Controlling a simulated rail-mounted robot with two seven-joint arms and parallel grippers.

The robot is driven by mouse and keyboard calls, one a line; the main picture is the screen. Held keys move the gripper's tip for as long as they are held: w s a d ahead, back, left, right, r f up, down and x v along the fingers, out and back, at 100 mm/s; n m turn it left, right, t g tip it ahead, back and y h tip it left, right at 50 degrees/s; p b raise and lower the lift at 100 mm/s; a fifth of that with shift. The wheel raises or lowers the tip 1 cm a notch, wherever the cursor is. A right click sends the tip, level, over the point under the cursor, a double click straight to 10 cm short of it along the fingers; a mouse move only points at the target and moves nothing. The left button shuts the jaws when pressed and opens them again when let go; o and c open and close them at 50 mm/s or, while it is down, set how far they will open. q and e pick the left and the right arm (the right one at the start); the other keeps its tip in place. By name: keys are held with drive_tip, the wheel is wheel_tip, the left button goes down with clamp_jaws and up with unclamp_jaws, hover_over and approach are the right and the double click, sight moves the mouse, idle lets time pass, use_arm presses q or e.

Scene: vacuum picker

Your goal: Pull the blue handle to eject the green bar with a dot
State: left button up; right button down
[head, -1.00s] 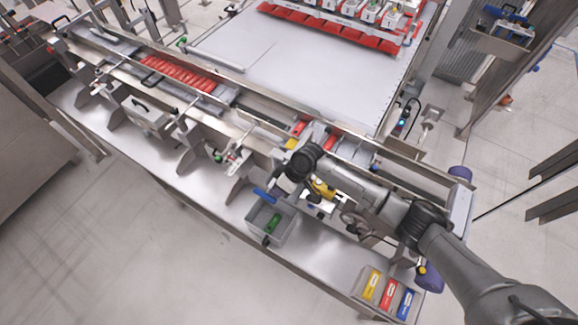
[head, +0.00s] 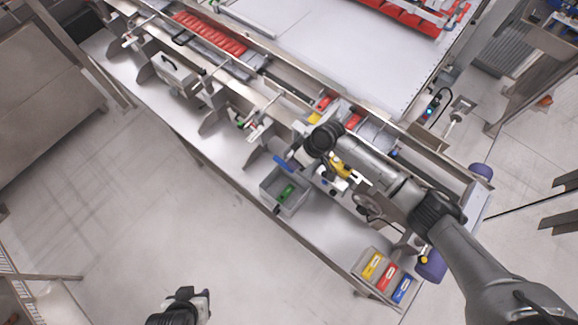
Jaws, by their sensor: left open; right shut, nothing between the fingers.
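The blue handle (head: 284,163) sticks out from the front of the machine, just above a grey bin (head: 268,191). A green bar (head: 287,192) lies in the bin; a dot on it is too small to make out. My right gripper (head: 304,162) is shut and empty just right of the blue handle; the wrist above partly hides it, and contact with the handle cannot be told. My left gripper (head: 203,300) is open and empty at the bottom of the head view, over the floor and well away from the machine.
A tray with yellow, red and blue blocks (head: 387,274) stands at the bench's lower right end. A yellow part (head: 341,164) sits beside my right wrist. Red pieces (head: 209,33) line the rail at upper left. The floor at left is clear.

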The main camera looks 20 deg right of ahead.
drive_tip(key=b+v, duration=0.2)
drive_tip(key=v, duration=0.8)
drive_tip(key=w+d+r+m+t+b, duration=0.1)
drive_tip(key=w+d+t+b, duration=0.1)
drive_tip(key=w+d+b, duration=0.9)
drive_tip(key=a+f, duration=0.1)
drive_tip(key=f, duration=0.2)
drive_tip(key=s+a+f+g, duration=0.1)
drive_tip(key=a+f, duration=0.1)
drive_tip(key=f, duration=0.1)
drive_tip(key=s+a+f+n+g, duration=0.1)
drive_tip(key=f, duration=0.2)
drive_tip(key=shift+s+a, duration=0.25)
drive_tip(key=shift+a, duration=0.05)
drive_tip(key=shift+s+a+f+p, duration=0.25)
drive_tip(key=shift+s+a+p, duration=0.25)
drive_tip(key=shift+a, duration=0.35)
drive_tip(key=shift+s+a+f, duration=0.3)
drive_tip(key=shift+s+a, duration=0.3)
drive_tip(key=shift+a, duration=0.2)
